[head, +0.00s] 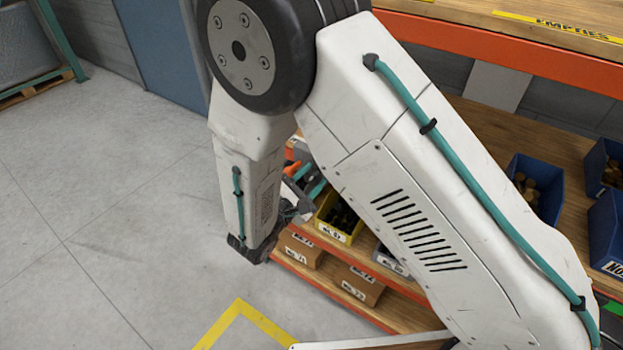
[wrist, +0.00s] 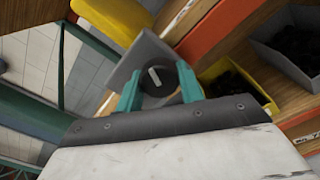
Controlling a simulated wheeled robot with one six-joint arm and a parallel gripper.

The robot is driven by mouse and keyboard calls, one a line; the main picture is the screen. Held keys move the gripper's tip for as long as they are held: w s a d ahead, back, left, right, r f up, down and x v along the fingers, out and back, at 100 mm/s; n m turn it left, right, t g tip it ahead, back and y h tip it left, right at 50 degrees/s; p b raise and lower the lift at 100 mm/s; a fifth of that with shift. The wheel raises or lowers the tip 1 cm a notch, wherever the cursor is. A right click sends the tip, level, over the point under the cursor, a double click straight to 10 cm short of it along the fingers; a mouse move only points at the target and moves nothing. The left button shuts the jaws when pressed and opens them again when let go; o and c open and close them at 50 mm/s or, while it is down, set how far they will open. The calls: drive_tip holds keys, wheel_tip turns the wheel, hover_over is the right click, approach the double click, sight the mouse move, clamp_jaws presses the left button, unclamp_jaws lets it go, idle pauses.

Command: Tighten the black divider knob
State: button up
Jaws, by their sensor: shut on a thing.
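The black divider knob (wrist: 157,80) shows in the wrist view as a round dark knob with a pale line across its face. It sits against a grey panel (wrist: 146,56). My gripper (wrist: 160,85) has its two teal fingers on either side of the knob, shut on it. In the head view, my gripper (head: 309,181) is at the shelf's left end, partly behind my arm; I cannot make out the knob there.
Another yellow bin with dark contents (wrist: 266,101) and a grey bin (wrist: 306,68) are to the right. Cardboard boxes (head: 357,286) sit on the lower shelf. The floor (head: 110,220) at left is clear.

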drive_tip(key=m, duration=1.2)
drive_tip(key=shift+r+m, duration=0.15)
drive_tip(key=shift+m, duration=0.25)
idle(0.4)
drive_tip(key=o, duration=0.7)
drive_tip(key=shift+a, duration=0.1)
drive_tip(key=v, duration=0.8)
